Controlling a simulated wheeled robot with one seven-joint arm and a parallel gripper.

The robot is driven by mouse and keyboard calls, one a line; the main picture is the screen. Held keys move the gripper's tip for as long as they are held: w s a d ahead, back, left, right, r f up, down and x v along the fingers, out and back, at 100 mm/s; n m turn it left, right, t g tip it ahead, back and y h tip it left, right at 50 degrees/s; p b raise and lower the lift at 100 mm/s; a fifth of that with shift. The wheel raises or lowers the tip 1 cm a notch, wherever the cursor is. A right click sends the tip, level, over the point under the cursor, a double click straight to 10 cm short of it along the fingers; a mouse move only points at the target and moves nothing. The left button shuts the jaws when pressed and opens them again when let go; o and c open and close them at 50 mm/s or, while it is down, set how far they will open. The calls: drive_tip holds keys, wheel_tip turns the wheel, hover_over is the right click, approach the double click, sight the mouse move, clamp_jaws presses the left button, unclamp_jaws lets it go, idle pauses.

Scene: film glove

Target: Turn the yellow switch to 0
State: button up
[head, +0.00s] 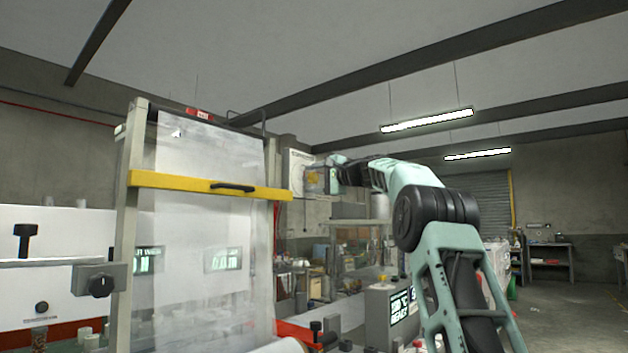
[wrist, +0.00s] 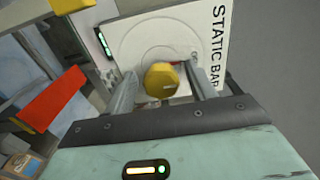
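The yellow switch (wrist: 163,82) is a faceted knob on a white panel (wrist: 150,27) marked "STATIC BAR", seen in the wrist view. My gripper (wrist: 166,78) has its two grey fingers apart, one on each side of the knob. The left finger shows a small gap to the knob, and the right finger also looks clear of it. A small red mark shows on the panel near the right finger. In the head view my gripper (head: 322,181) is at the panel (head: 299,160) on the far side of the film frame, and the knob is too small there to read.
A film frame with a yellow bar (head: 180,184) stands to the left of my arm. A grey control box (head: 390,312) with a lit display stands below my arm. In the wrist view a red part (wrist: 50,107) lies to the left of my gripper.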

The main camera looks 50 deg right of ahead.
drive_tip(key=s+d+b, duration=0.1)
drive_tip(key=s+b, duration=0.5)
drive_tip(key=s, duration=1.1)
drive_tip(key=shift+s+d, duration=0.2)
